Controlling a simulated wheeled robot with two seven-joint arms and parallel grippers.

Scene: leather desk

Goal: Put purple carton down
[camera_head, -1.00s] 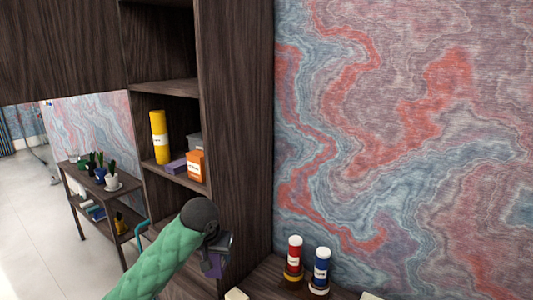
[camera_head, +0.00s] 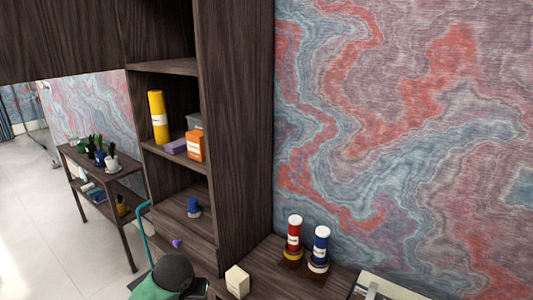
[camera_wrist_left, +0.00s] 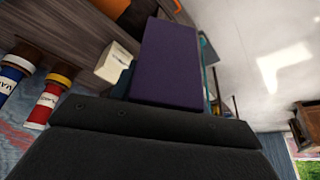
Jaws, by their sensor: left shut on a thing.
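A dark purple carton (camera_wrist_left: 165,65) fills the middle of the left wrist view, held in my left gripper (camera_wrist_left: 130,85). In the head view, my dark wrist is low at the bottom left and hides the fingers. A small purple corner (camera_head: 177,243) shows just above it, probably the carton; the rest is hidden. I cannot tell whether the carton touches any surface. Another purple box (camera_head: 175,146) lies on a shelf beside an orange box (camera_head: 195,146). My right gripper is not in view.
A yellow cylinder (camera_head: 158,116) stands on the same shelf. A blue item (camera_head: 194,207) stands on the lower shelf, with bare board around it. A cream box (camera_head: 237,281), a red bottle (camera_head: 295,235) and a blue bottle (camera_head: 321,247) stand on the desk.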

